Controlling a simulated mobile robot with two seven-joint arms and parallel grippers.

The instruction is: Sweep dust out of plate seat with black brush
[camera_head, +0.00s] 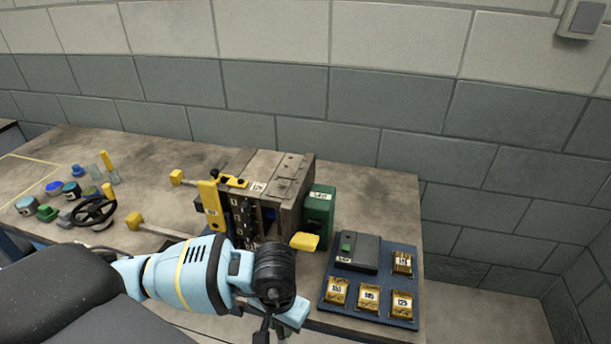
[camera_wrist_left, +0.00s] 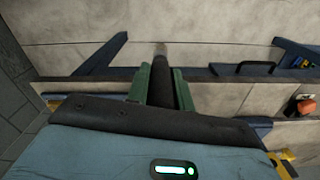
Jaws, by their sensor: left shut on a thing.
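My left gripper (camera_wrist_left: 162,88) is shut on a dark, rod-like thing, apparently the black brush (camera_wrist_left: 160,68), between its green fingers in the left wrist view. The brush has a paler tip pointing away from the hand. In the head view my left arm reaches in from the left, and its wrist hides most of the gripper near the bench's front edge. A grey-brown metal mould block (camera_head: 283,170) stands on the bench beyond the wrist, with a dark opening in its front. I cannot make out the plate seat or any dust. My right gripper is not in view.
A blue tray (camera_head: 338,315) with labelled gold packets and a grey box (camera_head: 358,252) lies right of the block. A green box (camera_head: 319,205) touches the block's right side. Yellow-handled tools, a black handwheel (camera_head: 93,212) and small pots stand left. The bench's back right is bare.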

